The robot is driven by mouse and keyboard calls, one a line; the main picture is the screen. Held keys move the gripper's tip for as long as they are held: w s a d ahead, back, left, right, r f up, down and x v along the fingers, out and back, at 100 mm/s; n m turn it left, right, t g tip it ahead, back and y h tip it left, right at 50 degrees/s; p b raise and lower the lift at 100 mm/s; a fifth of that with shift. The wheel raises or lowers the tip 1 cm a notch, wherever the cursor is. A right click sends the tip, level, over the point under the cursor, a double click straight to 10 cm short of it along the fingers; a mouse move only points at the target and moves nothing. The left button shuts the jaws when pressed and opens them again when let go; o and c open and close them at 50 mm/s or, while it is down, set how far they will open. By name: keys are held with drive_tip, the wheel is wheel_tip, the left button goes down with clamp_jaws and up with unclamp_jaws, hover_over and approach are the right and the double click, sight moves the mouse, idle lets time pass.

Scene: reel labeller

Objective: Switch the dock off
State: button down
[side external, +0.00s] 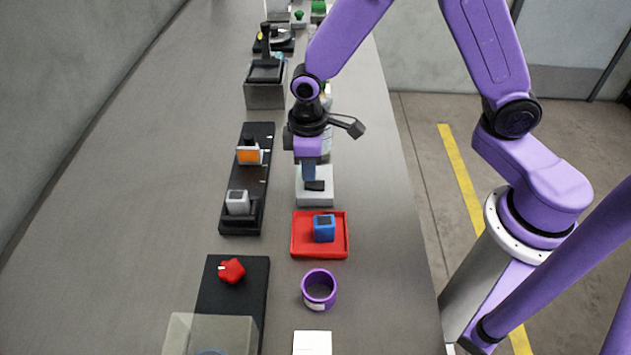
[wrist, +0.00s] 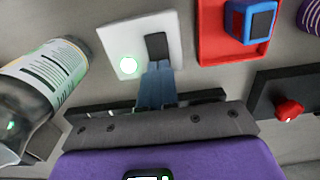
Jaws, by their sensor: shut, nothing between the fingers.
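A white switch box (side external: 317,200) stands on the bench with a black switch (side external: 315,185) on top. In the wrist view the white box (wrist: 112,45) shows its black switch (wrist: 157,45) and a round lamp (wrist: 129,65), lit green-white. My gripper (side external: 309,179) is over the box, pointing down, its blue fingers shut and empty. In the wrist view the fingertips (wrist: 158,66) are right at the near end of the black switch. I cannot tell whether they touch it. No label shows which device is the dock.
A red tray (side external: 297,252) with a blue block (side external: 324,228) and a purple cup (side external: 319,290) stand in front. A black rack (side external: 262,172) lies left. A red knob (side external: 231,270) sits on a black base. A labelled bottle (wrist: 40,85) is close by. Bench is clear at far left.

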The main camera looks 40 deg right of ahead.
sight(308, 183)
drive_tip(key=shift+f, duration=0.9)
idle(0.7)
drive_tip(key=shift+r, duration=3.55)
drive_tip(key=shift+s, duration=0.15)
drive_tip(key=s+d+r+n, duration=0.1)
drive_tip(key=s+d+r, duration=0.1)
drive_tip(key=s, duration=0.5)
drive_tip(key=s+d+r+n, duration=0.1)
drive_tip(key=s+d+r, duration=0.2)
drive_tip(key=s+d, duration=0.2)
drive_tip(key=s+d+r+n, duration=0.1)
drive_tip(key=s+d+r, duration=0.2)
drive_tip(key=s, duration=0.6)
drive_tip(key=shift+s+d+n, duration=0.3)
drive_tip(key=shift+s+d, duration=0.05)
drive_tip(key=shift+d, duration=0.2)
